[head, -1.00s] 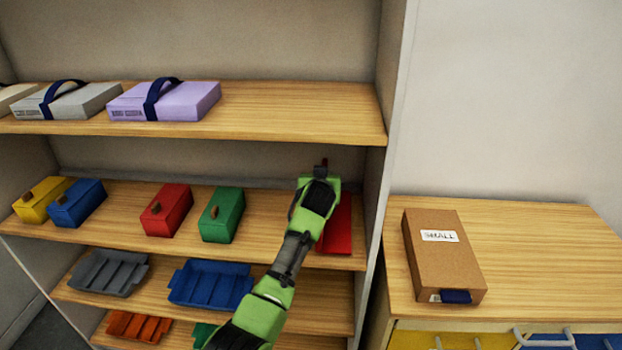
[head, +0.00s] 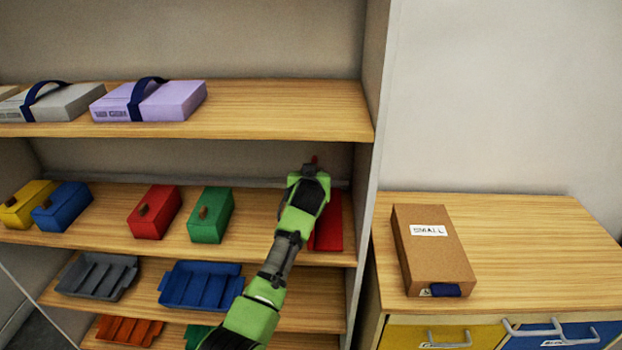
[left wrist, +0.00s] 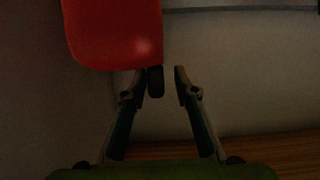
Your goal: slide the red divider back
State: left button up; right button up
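The red divider (head: 330,222) is at the right end of the second shelf, by the side wall. Its flat red part lies on the shelf, partly hidden behind my left arm, and a thin red bit shows above the gripper. In the left wrist view a rounded red plate (left wrist: 115,32) fills the upper left. My left gripper (head: 312,170) is at the divider. The left finger is just below the plate's corner; contact cannot be told. My right gripper is out of view.
Green (head: 211,214), red (head: 155,211), blue (head: 62,206) and yellow (head: 27,204) boxes stand left on the same shelf. A lilac box (head: 150,101) lies on the shelf above. A cardboard box (head: 432,255) lies on the cabinet at right.

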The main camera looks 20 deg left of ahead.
pick_arm(q)
jog(key=v, duration=1.1)
jog(key=shift+s+r, duration=0.1)
jog(key=shift+s, duration=0.2)
